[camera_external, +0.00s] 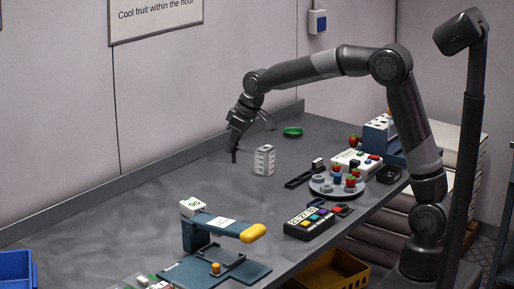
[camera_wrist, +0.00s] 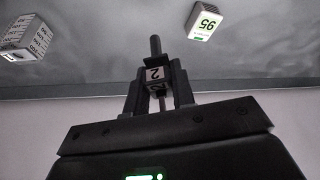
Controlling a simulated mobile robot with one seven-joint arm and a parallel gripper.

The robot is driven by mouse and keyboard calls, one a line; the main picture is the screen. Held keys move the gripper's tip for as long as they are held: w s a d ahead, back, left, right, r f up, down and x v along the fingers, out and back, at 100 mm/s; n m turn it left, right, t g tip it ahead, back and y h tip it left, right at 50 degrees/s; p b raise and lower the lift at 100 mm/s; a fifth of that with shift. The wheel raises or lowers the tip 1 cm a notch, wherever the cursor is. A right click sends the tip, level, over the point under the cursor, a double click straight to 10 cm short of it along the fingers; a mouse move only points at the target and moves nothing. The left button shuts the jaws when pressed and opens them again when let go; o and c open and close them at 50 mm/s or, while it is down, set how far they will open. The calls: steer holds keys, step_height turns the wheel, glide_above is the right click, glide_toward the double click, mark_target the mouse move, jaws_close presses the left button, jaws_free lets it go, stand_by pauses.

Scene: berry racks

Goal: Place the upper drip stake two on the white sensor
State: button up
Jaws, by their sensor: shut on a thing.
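My gripper (camera_external: 236,135) is over the back part of the bench, and its fingers also show in the wrist view (camera_wrist: 158,95). It is shut on a dark drip stake (camera_wrist: 155,46) that has a white tag marked "2". The stake's dark end also shows below the gripper in the external view (camera_external: 234,157). Whether it touches the bench is hard to tell.
A white printed block (camera_external: 264,160) stands just right of my gripper. A blue device with a yellow-tipped lever (camera_external: 222,226) is close by the sensor. A green ring (camera_external: 292,132), a round berry tray (camera_external: 322,189) and a keypad box (camera_external: 309,223) are to the right. The middle-left bench is clear.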

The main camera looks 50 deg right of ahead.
steer(key=w, duration=0.3)
glide_above(195, 201)
step_height(195, 201, down, 6)
steer(key=shift+n, duration=0.4)
steer(key=shift+w+f, duration=0.1)
steer(key=shift+f, duration=2.05)
steer(key=shift+f, duration=0.15)
steer(key=o, duration=1)
steer(key=shift+c, duration=0.2)
